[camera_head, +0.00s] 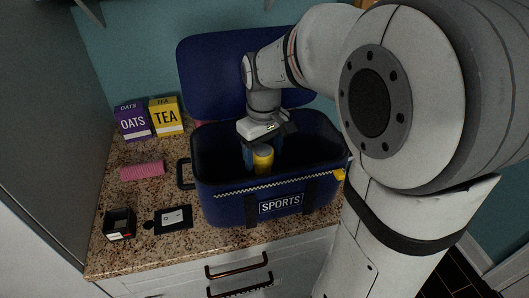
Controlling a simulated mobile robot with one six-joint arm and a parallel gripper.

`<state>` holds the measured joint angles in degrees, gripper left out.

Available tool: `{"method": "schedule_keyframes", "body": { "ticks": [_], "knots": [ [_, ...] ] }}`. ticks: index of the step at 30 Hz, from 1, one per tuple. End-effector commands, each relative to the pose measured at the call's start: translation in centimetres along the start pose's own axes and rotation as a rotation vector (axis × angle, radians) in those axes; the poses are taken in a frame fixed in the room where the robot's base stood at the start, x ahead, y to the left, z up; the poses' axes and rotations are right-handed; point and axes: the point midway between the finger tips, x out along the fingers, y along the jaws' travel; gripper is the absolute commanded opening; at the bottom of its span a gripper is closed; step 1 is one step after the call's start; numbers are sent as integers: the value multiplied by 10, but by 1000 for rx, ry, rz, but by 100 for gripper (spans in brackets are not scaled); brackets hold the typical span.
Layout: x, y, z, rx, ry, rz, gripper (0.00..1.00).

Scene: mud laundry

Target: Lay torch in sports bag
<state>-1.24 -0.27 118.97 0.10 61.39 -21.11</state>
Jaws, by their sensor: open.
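The dark blue sports bag (235,205) stands on the counter with its lid raised at the back and "SPORTS" on its front. A short yellow cylinder with a pale top, which looks like the torch (263,163), is upright inside the bag's opening near the front wall. My gripper (262,152) points down into the bag with its jaws open. Its fingers are around the torch, one at each side. Whether the torch touches the bag's floor is hidden by the front wall.
On the speckled counter (150,207) left of the bag are a purple OATS box (133,122), a yellow TEA box (166,118), a pink block (142,170), a black card-like item (173,218) and a small black box (119,224). My arm covers the right side.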

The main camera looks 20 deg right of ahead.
Motion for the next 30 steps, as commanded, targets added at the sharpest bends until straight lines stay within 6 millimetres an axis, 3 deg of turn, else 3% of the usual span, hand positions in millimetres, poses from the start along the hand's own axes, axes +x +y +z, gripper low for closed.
{"method": "schedule_keyframes", "body": {
  "ticks": [15, 21, 30],
  "knots": [
    [-100, 0, -1, -1, 4, 1, 67],
    [-116, -1, 0, -2, 2, 1, 67],
    [-118, -1, 0, -2, 1, 0, 67]
  ]
}}
